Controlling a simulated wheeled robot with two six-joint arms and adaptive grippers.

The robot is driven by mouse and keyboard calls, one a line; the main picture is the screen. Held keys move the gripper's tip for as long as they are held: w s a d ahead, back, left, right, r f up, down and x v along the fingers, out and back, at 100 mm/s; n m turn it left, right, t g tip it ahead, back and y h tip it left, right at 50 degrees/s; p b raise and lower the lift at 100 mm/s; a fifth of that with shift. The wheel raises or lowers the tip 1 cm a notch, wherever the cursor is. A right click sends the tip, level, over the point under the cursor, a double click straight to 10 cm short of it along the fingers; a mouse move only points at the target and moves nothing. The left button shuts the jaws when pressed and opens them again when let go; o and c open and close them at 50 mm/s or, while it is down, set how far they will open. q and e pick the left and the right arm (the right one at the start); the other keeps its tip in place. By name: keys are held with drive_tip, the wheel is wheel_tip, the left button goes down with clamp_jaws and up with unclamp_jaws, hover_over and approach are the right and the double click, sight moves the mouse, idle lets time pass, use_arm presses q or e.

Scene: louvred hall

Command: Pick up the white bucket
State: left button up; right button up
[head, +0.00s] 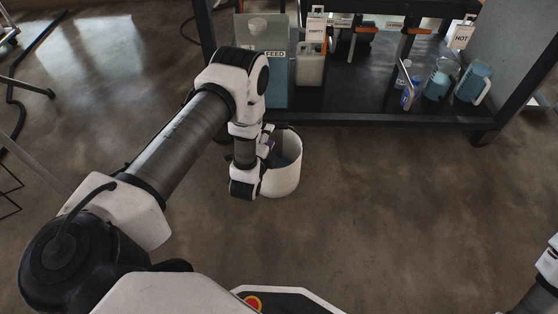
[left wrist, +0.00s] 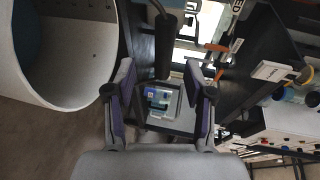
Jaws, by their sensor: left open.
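The white bucket (head: 284,178) stands on the floor in front of the dark shelf, with something blue inside. My left gripper (head: 270,142) is at the left side of its rim in the head view, and the wrist partly covers the bucket. In the left wrist view the bucket (left wrist: 82,62) fills the upper left, beside the fingers and not between them. My left gripper (left wrist: 160,82) is open and empty there. I cannot tell whether it touches the bucket. Part of my right arm shows at the lower right of the head view; its gripper is out of view.
A dark shelf (head: 390,118) stands just behind the bucket. It holds a blue-grey feed container (head: 276,88), a whitish jug (head: 310,68), a blue bottle (head: 408,95) and blue pitchers (head: 472,82). The floor right of the bucket is clear.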

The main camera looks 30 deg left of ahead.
use_arm(q)
drive_tip(key=b+x, duration=0.3)
drive_tip(key=x, duration=0.2)
drive_tip(key=shift+w+a, duration=0.15)
drive_tip(key=shift+w, duration=0.1)
drive_tip(key=shift+w+a, duration=0.1)
drive_tip(key=shift+w, duration=0.05)
drive_tip(key=shift+r, duration=0.1)
clamp_jaws()
drive_tip(key=shift+r, duration=0.1)
